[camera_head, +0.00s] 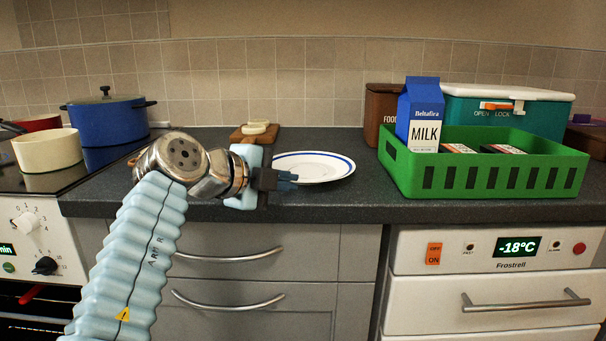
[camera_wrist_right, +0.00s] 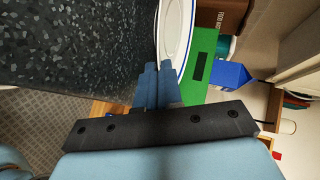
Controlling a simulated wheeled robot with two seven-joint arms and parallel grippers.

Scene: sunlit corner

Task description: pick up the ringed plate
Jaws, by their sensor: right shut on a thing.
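The ringed plate (camera_head: 318,165) is white with a blue ring near its rim. It looks about level, on or just above the dark counter; I cannot tell which. My right gripper (camera_head: 289,181) comes from the left, near the counter's front edge, and is shut on the plate's near left rim. In the right wrist view the blue fingers (camera_wrist_right: 157,76) pinch the rim of the plate (camera_wrist_right: 174,34), of which only a strip shows. My left gripper is in neither view.
A green crate (camera_head: 482,180) right of the plate holds a milk carton (camera_head: 421,118) and several dark boxes. A brown food box (camera_head: 382,107), a teal cooler (camera_head: 535,118) and a wooden board (camera_head: 240,138) stand behind. Pots stand on the hob at left.

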